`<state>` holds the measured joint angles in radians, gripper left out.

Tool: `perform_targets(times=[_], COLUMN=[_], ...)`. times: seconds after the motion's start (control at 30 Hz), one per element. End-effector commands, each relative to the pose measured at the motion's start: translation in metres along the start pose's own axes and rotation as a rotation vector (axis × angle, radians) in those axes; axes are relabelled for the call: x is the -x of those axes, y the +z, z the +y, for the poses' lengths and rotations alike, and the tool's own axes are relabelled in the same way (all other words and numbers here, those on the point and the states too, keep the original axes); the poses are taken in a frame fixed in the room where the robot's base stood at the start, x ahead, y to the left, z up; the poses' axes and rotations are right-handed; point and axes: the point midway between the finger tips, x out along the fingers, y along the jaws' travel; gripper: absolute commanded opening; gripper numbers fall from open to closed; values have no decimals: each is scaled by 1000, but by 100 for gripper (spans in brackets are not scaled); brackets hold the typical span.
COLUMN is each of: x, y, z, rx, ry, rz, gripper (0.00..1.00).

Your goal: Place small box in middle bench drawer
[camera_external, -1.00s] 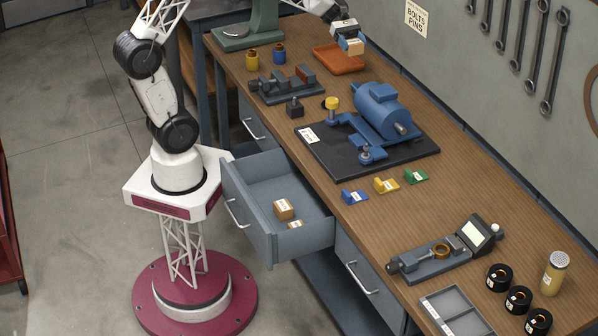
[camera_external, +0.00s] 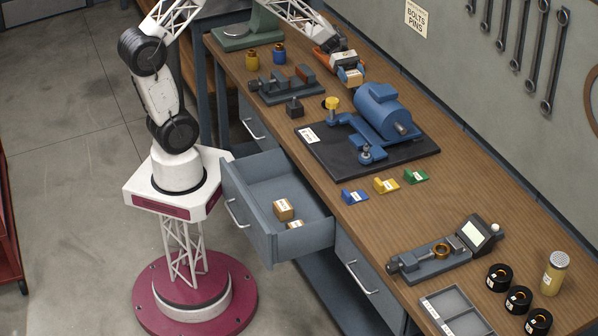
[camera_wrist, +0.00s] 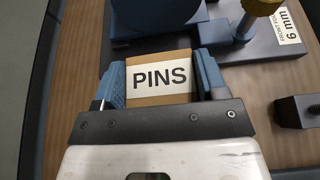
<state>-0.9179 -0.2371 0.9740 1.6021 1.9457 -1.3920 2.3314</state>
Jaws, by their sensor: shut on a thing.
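A small tan box with a white "PINS" label (camera_wrist: 160,78) sits between the two blue fingers of my gripper (camera_wrist: 164,82) in the wrist view. The middle bench drawer (camera_external: 248,178) is pulled open. Two small tan boxes lie in it, one near its middle (camera_external: 284,209) and one partly hidden by the drawer's side wall (camera_external: 295,225).
The blue motor (camera_external: 380,108) stands on a black plate with a yellow knob (camera_external: 332,102). A vise (camera_external: 287,85), a black block (camera_external: 295,107) and two small cups stand left of it. Blue, yellow and green pieces lie right of the drawer. The drawer's back is clear.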

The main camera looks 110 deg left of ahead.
Motion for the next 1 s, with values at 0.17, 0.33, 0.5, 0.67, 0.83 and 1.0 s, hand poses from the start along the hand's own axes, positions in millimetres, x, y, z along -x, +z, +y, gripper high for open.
perform_targets(times=[0.17,0.33,0.5,0.67,0.83,1.0], x=[0,-4,-13,-20,-24,-24], y=[0,-10,-31,-50,-57,-57], z=[0,0,0,0,0,0], rx=[0,2,3,1,0,0], ry=[0,0,-1,0,0,0], rz=[0,0,0,1,0,0], gripper=[30,30,30,30,30,30])
